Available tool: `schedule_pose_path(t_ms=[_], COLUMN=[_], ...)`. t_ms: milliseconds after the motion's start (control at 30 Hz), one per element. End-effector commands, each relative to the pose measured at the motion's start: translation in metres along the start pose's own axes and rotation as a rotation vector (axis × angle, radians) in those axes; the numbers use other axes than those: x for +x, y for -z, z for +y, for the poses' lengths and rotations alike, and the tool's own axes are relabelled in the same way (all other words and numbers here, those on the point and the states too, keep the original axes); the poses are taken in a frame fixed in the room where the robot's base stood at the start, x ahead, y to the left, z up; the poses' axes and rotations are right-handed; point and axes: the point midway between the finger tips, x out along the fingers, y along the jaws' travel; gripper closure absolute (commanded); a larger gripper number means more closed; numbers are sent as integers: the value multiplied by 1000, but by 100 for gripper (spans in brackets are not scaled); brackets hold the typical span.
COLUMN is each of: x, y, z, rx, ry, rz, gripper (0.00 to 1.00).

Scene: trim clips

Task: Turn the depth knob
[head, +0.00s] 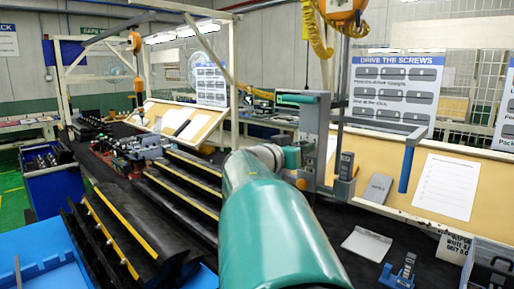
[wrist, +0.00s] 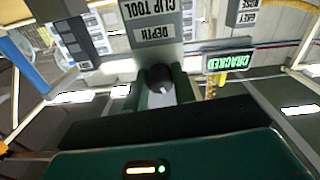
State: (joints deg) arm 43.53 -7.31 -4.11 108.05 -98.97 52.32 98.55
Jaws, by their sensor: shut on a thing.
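The clip tool is a grey upright stand (head: 314,135) at the workbench, right of centre in the head view. In the wrist view its grey face (wrist: 152,18) carries upside-down labels reading "CLIP TOOL" and "DEPTH". The depth knob (wrist: 157,74) is dark and round, with a pale mark, just below the "DEPTH" label in the picture. My gripper (wrist: 161,88) has its two green fingers on either side of the knob and is shut on it. In the head view my teal arm reaches to the stand and my gripper (head: 291,157) is partly hidden against it.
Black trim pieces with yellow strips (head: 122,232) lie left of my arm. A blue bin (head: 57,190) stands far left. A blue-handled tool (head: 407,168) hangs at the right. A white pad (head: 367,243) lies on the dark bench.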

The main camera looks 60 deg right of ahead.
Motion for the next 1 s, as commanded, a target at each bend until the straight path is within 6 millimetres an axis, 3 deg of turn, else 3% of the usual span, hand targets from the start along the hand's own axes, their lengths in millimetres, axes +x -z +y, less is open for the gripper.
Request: schedule_pose_path(t_ms=[600, 1000], x=[-1, 0], y=[0, 0], z=[0, 0], rx=[-541, -698], ry=[1, 1], rz=[1, 1], gripper=[96, 96])
